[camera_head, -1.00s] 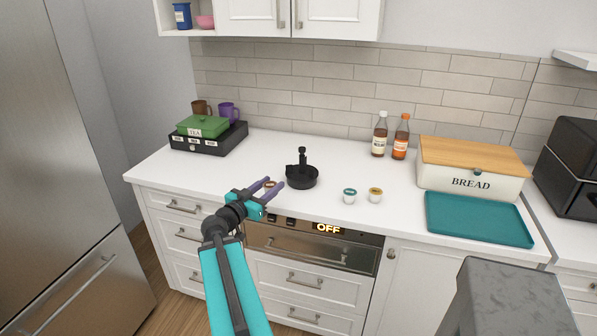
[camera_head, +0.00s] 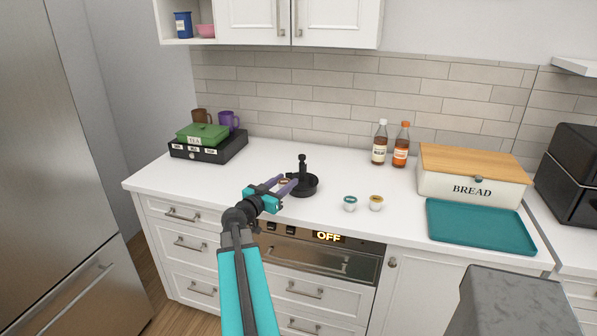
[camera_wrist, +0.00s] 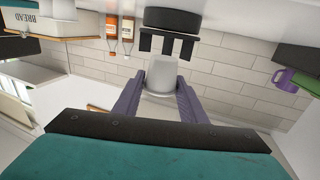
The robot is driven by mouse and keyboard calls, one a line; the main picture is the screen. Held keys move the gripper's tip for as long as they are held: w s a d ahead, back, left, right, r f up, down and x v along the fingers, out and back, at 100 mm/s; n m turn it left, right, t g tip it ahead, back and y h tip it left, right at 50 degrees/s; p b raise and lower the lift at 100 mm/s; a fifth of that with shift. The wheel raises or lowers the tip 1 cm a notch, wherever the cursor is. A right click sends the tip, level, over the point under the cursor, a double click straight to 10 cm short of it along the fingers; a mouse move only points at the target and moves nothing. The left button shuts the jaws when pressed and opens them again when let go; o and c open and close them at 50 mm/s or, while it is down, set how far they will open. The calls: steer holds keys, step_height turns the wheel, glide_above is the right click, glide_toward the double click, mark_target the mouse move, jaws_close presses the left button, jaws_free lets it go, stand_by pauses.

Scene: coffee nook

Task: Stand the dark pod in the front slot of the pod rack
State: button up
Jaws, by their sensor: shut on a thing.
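My gripper (camera_head: 287,182) is shut on a pod (camera_wrist: 161,75), held between its two purple fingers. In the head view a small brown top shows between the fingers; in the wrist view the pod's side looks pale grey. The black pod rack (camera_head: 306,190), a round dish with a central post, stands on the counter. The fingertips overlap the rack's left side in the head view; I cannot tell if they touch it. The wrist view is upside down and shows the rack (camera_wrist: 172,19) just beyond the pod, its dark prongs (camera_wrist: 168,44) close to it.
A teal-lidded pod (camera_head: 350,203) and an orange-lidded pod (camera_head: 376,202) stand right of the rack. Two bottles (camera_head: 379,148), a bread box (camera_head: 470,187) and a teal tray (camera_head: 480,226) are farther right. A black box (camera_head: 205,152) with a green tea box (camera_head: 202,134) stands left.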

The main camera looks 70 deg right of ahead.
steer(key=p, duration=0.1)
glide_toward(304, 168)
steer(key=shift+s+d+r, duration=0.15)
steer(key=shift+d, duration=0.3)
steer(key=shift+s+d+r, duration=0.1)
steer(key=shift+d, duration=0.35)
steer(key=shift+d, duration=0.1)
steer(key=p+x, duration=0.2)
steer(key=x, duration=0.2)
steer(key=shift+d+r, duration=0.15)
steer(key=shift+d, duration=0.2)
steer(key=shift+a+f+p, duration=0.2)
steer(key=shift+f+p, duration=0.15)
steer(key=shift+p, duration=0.2)
steer(key=shift+a+f+b, duration=0.15)
steer(key=shift+f+b, duration=0.75)
steer(key=shift+b, duration=0.75)
steer(key=o, duration=1)
steer(key=shift+s, duration=0.1)
steer(key=shift+r+p, duration=0.45)
steer(key=shift+p, duration=0.6)
